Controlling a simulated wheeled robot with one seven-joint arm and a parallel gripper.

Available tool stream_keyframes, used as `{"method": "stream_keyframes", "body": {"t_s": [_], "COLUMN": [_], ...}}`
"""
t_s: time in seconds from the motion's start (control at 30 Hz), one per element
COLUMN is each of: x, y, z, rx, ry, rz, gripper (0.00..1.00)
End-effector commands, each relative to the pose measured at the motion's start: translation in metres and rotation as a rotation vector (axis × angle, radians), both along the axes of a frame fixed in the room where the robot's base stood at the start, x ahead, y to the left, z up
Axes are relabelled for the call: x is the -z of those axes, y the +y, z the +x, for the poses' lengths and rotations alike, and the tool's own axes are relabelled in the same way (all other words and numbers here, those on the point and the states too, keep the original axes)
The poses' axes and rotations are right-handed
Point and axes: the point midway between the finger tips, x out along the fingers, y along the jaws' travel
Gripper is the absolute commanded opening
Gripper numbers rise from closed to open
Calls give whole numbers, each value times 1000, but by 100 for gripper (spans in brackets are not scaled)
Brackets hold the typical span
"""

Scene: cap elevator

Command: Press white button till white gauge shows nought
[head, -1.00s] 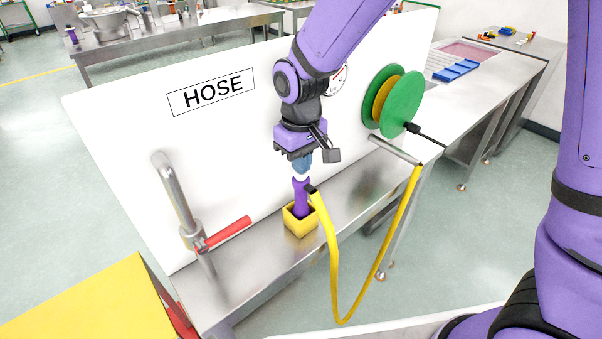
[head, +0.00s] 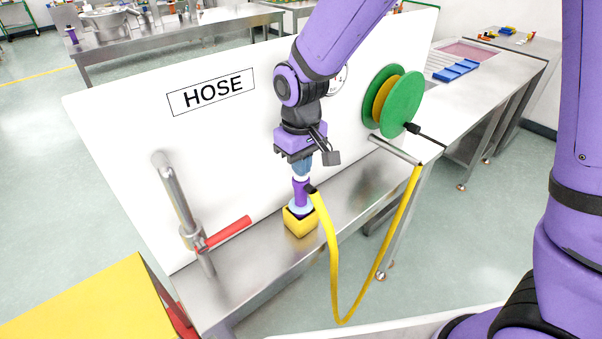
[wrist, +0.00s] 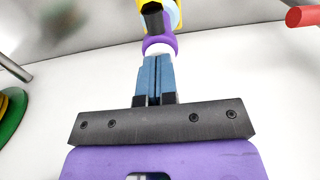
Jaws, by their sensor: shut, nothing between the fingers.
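A purple post (head: 300,190) stands upright at a yellow block (head: 299,227) on the steel bench. Its white top, the button (wrist: 160,48), shows in the wrist view right at my fingertips; I cannot tell whether they touch it. A pale blue ring (head: 300,207) shows between post and block. My gripper (head: 302,174) is shut and empty, pointing down over the post; its blue fingers (wrist: 155,62) are together in the wrist view. The white gauge (head: 342,82) on the white panel is mostly hidden behind my arm, so its needle cannot be read.
A yellow hose (head: 332,265) runs from the post's side to below the green reel (head: 404,100) at the right. A metal pipe (head: 176,190) with a red lever (head: 226,233) stands at the left. The white panel (head: 120,150) rises close behind.

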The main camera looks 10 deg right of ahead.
Motion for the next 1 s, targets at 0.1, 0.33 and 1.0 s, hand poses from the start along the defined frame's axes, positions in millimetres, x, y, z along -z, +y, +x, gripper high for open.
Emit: {"method": "stream_keyframes", "body": {"t_s": [0.1, 0.33, 1.0], "x": [0, 1, -1], "y": [0, 0, 0], "z": [0, 0, 0], "rx": [0, 0, 0], "ry": [1, 1, 1], "rz": [-1, -1, -1], "gripper": [0, 0, 0]}}
